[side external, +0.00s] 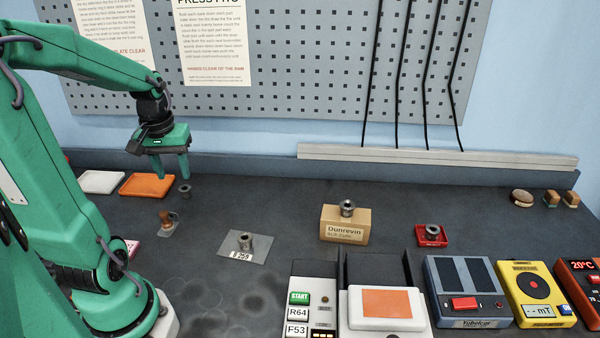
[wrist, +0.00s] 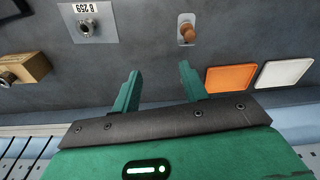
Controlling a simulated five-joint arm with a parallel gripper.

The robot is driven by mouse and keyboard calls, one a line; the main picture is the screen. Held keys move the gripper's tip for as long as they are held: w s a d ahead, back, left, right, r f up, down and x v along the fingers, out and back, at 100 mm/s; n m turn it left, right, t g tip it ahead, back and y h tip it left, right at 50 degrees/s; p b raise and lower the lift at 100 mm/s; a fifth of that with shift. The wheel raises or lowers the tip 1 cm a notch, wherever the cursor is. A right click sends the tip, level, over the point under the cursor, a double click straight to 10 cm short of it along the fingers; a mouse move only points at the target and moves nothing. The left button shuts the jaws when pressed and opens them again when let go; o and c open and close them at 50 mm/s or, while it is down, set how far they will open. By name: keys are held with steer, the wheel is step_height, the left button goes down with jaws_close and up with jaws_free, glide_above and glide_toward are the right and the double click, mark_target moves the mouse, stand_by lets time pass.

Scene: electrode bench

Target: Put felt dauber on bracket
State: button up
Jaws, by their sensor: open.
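A brown knobbed piece (side external: 167,217), which looks like the felt dauber, stands on a small light plate. In the wrist view, the brown piece (wrist: 187,33) is beyond the fingertips. My gripper (side external: 170,172) is open and empty, above and behind it; in the wrist view its fingers (wrist: 160,72) are apart. A flat grey plate (side external: 232,250) labelled "B 259" carries a metal socket (side external: 245,241); the plate also shows in the wrist view (wrist: 108,30). I cannot tell for certain which piece is the bracket.
A small grey cylinder (side external: 185,191) stands behind the brown piece. An orange tray (side external: 147,186) and a white tray (side external: 101,182) lie at the back left. A tan block (side external: 336,228) and a red holder (side external: 431,243) bear sockets. Instruments line the front right.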

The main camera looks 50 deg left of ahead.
steer(key=d+r+m+t, duration=0.2)
steer(key=d+m, duration=0.3)
steer(key=d, duration=0.4)
steer(key=w+d+r+m+t, duration=0.1)
steer(key=d+r+m, duration=0.4)
steer(key=d, duration=0.5)
steer(key=shift+d+r+t+h, duration=0.2)
steer(key=shift+t+h, duration=0.2)
steer(key=shift+t, duration=0.5)
steer(key=shift+w, duration=0.1)
